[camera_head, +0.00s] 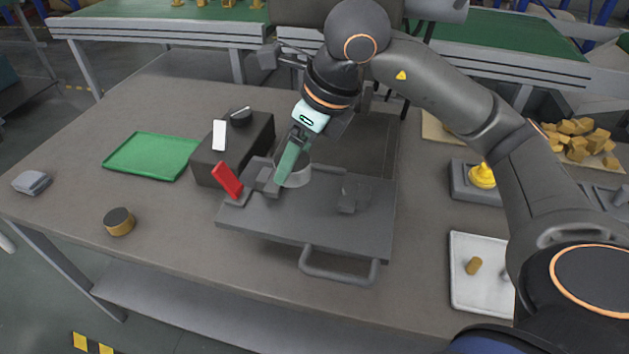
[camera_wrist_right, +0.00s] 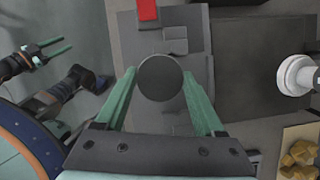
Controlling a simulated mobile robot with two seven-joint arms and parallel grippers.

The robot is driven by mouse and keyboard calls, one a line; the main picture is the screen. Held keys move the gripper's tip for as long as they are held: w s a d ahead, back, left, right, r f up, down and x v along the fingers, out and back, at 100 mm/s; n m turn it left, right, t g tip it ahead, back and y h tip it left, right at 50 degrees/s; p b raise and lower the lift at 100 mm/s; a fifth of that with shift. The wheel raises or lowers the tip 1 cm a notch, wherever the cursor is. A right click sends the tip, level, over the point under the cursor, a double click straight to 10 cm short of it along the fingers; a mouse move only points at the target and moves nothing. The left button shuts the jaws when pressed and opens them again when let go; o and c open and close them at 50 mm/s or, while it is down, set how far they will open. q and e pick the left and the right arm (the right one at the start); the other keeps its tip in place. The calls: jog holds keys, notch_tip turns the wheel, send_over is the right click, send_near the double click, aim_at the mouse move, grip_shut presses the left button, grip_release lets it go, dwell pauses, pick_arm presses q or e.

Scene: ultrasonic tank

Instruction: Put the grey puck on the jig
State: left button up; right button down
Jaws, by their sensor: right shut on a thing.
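My right gripper (camera_head: 291,160) reaches down over the grey jig (camera_head: 335,222), a flat plate with a red lever, small blocks and a front handle. It is shut on the grey puck (camera_head: 296,178), whose pale side shows partly behind a finger. In the right wrist view the puck's dark round top (camera_wrist_right: 160,78) sits between the teal fingertips (camera_wrist_right: 158,88), over the jig plate. I cannot tell whether the puck touches the plate. My left gripper (camera_wrist_right: 44,52) shows only in the right wrist view, off to the left, open and empty.
A dark box (camera_head: 238,150) with a knob and white tag stands left of the jig. A green tray (camera_head: 152,157), a dark-topped brass puck (camera_head: 119,221) and a grey cloth (camera_head: 31,183) lie further left.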

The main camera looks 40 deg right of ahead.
jog(key=d+f, duration=0.3)
jog(key=shift+d+f, duration=0.1)
jog(key=shift+f, duration=0.3)
jog(key=shift+d+f+b, duration=0.15)
jog(key=shift+f+b, duration=0.3)
jog(key=shift+f, duration=1.25)
jog(key=shift+f, duration=0.25)
grip_release()
jog(key=shift+r, duration=0.45)
jog(key=p+v, duration=0.1)
jog(key=v, duration=1)
jog(key=shift+s+r, duration=0.2)
jog(key=shift+r, duration=0.05)
jog(key=shift+d, duration=0.1)
